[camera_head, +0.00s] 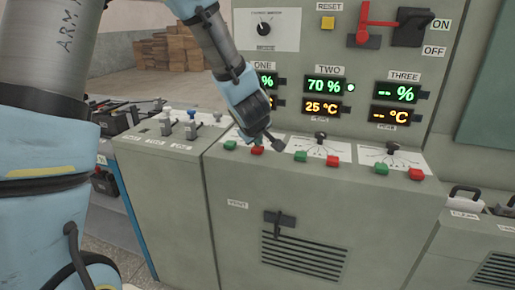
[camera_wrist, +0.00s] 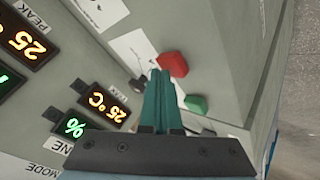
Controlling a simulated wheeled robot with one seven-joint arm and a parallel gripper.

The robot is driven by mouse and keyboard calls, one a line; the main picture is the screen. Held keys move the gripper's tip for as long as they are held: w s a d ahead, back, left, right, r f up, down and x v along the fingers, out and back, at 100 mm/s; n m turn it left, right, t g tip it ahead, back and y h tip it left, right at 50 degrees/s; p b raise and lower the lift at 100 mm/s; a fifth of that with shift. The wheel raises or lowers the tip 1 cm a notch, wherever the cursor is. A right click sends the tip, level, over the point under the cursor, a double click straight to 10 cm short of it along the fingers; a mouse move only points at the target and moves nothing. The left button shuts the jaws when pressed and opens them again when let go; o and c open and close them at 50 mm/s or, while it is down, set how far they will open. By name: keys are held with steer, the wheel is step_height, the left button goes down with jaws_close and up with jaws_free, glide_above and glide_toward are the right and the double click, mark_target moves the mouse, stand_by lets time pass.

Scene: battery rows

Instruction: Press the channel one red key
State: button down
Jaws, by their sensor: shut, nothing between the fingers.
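The channel one red key (camera_head: 257,150) is on the sloped ledge below the ONE display, right of a green key (camera_head: 230,145). In the wrist view the red key (camera_wrist: 173,64) is just beyond and beside my fingertips, with the green key (camera_wrist: 196,104) closer. My gripper (camera_head: 277,144) is shut and empty, pointing down at the ledge slightly right of the red key in the head view. Its teal fingers (camera_wrist: 160,74) are pressed together in the wrist view. I cannot tell whether the tips touch the key. My arm partly hides channel one's display and dial card.
Channel two has a green key (camera_head: 300,156) and a red key (camera_head: 332,161), with a black lever (camera_head: 320,136) behind. Channel three has a green key (camera_head: 381,168) and a red key (camera_head: 416,174). A red lever switch (camera_head: 364,24) is high on the panel. A vent handle (camera_head: 280,219) protrudes below.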

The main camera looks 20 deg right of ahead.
mark_target(258, 149)
steer(key=shift+f, duration=0.1)
stand_by(0.3)
steer(key=shift+r+p, duration=0.8)
steer(key=shift+r, duration=0.05)
steer(key=shift+r, duration=0.1)
step_height(258, 149, up, 5)
steer(key=p, duration=0.5)
stand_by(0.4)
